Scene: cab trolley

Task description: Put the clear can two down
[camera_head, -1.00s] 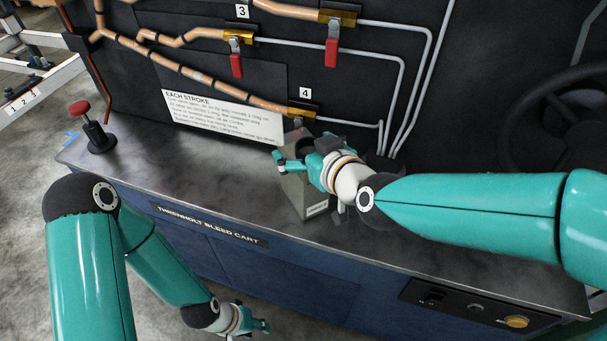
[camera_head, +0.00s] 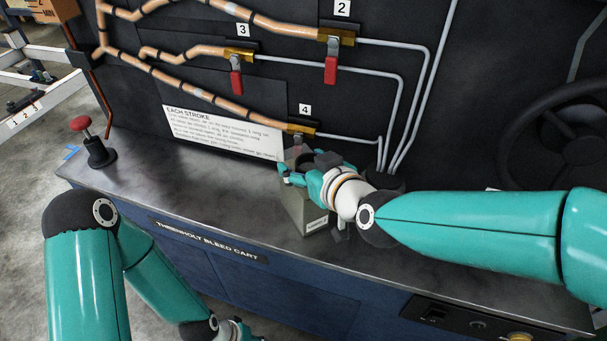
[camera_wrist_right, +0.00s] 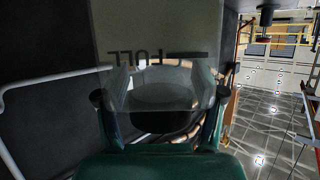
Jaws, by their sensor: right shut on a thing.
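The clear can (camera_head: 296,203) appears in the head view as a greyish, see-through box with a small white label low on its front. It stands upright at the cart's worktop, below valve 4; whether its base touches the top is hard to tell. My right gripper (camera_head: 291,177) is shut on its upper part. In the right wrist view, the can (camera_wrist_right: 155,30) fills the upper middle, with dark lettering and a line, between my right gripper's fingers (camera_wrist_right: 160,105). My left gripper (camera_head: 240,332) is low at the bottom edge, in front of the cart, its fingers cut off.
The cart top (camera_head: 150,187) is clear to the left up to a red-knobbed lever (camera_head: 88,145). Behind are an instruction card (camera_head: 222,132), copper pipes with red-handled valves (camera_head: 331,70), and grey lines. A dark steering wheel (camera_head: 550,140) is at the right.

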